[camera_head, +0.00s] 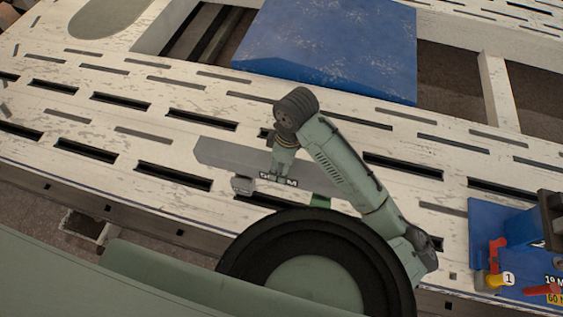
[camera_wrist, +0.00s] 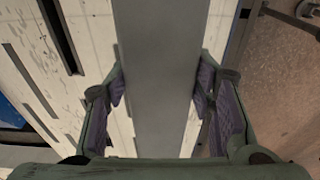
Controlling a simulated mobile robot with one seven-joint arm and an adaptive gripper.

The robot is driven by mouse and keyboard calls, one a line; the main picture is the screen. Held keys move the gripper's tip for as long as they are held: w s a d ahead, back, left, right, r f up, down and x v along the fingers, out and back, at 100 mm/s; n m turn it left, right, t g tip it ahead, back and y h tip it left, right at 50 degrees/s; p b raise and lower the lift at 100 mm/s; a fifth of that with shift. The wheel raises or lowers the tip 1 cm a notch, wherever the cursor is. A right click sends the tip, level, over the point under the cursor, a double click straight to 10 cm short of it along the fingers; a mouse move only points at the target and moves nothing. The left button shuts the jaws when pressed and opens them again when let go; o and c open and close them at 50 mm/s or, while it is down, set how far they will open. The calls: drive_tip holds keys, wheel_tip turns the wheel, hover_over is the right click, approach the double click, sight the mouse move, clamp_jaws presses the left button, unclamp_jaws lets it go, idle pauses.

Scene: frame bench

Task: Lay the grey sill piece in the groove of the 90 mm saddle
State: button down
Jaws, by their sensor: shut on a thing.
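The grey sill piece (camera_head: 225,154) is a long flat bar. It lies slantwise across the picture over the slotted white bench in the head view. My gripper (camera_wrist: 158,88) is shut on it, with one finger pad at each side in the wrist view, where the bar (camera_wrist: 155,50) runs straight up the picture. I cannot tell whether the bar touches the bench.
The slotted white bench (camera_head: 130,75) has a blue block (camera_head: 330,45) at the back. A blue fixture (camera_head: 485,235) with red and yellow parts stands at the right; one label seems to start with 60. The bench surface left of the bar is clear.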

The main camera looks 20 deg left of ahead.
drive_tip(key=shift+f+b, duration=3.35)
drive_tip(key=shift+f, duration=0.2)
drive_tip(key=c, duration=1)
unclamp_jaws()
drive_tip(key=o, duration=0.4)
drive_tip(key=shift+c, duration=0.2)
drive_tip(key=shift+f, duration=0.1)
